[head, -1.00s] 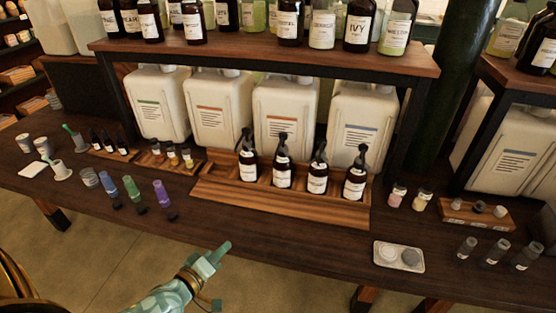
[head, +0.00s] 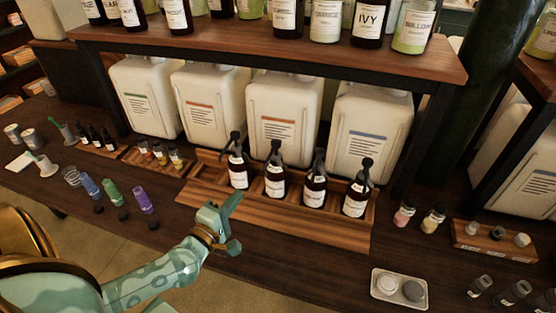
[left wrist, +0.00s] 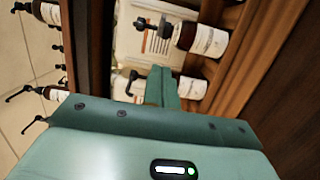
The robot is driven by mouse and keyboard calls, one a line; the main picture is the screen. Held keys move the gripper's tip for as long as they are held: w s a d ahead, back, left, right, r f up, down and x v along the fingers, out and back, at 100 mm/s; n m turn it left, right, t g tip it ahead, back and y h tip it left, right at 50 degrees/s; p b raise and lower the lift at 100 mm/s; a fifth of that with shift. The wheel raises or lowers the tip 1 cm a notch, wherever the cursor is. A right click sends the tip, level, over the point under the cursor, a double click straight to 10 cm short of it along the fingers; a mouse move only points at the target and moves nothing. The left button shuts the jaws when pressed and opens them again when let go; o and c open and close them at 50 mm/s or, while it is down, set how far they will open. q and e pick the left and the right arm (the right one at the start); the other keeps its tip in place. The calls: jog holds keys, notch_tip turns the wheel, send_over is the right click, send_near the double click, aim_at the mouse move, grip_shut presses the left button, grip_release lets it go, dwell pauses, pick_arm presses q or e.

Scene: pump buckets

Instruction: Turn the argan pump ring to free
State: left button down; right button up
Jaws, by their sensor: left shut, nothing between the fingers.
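Several amber pump bottles with black pump heads stand upright in a row in a wooden tray (head: 285,225). From left to right they are the first bottle (head: 239,172), the second bottle (head: 275,180), the third bottle (head: 314,187) and the fourth bottle (head: 356,200). Their labels are too small to read, so I cannot tell which is argan or how its ring is set. My left gripper (head: 234,201) is shut and empty in front of the tray's left part, apart from the bottles. In the left wrist view its fingers (left wrist: 162,86) point towards labelled bottles (left wrist: 204,40). My right gripper is out of view.
White canisters (head: 285,117) stand behind the tray under a wooden shelf (head: 270,52) with more bottles. Coloured vials (head: 112,193) stand left of my left gripper. A small white tray (head: 400,290) lies front right. Bare tabletop lies before the bottle tray.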

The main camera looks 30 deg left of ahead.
pick_arm(q)
send_near(276, 162)
jog(key=w+a+r, duration=0.1)
jog(key=a, duration=0.1)
jog(key=w, duration=0.1)
jog(key=w+d, duration=0.2)
jog(key=w, duration=0.1)
jog(key=shift+w+d+b, duration=0.1)
jog(key=shift+b, duration=0.25)
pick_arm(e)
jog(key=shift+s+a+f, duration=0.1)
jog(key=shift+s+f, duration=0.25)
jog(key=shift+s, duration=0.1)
pick_arm(q)
jog(key=shift+d, duration=0.1)
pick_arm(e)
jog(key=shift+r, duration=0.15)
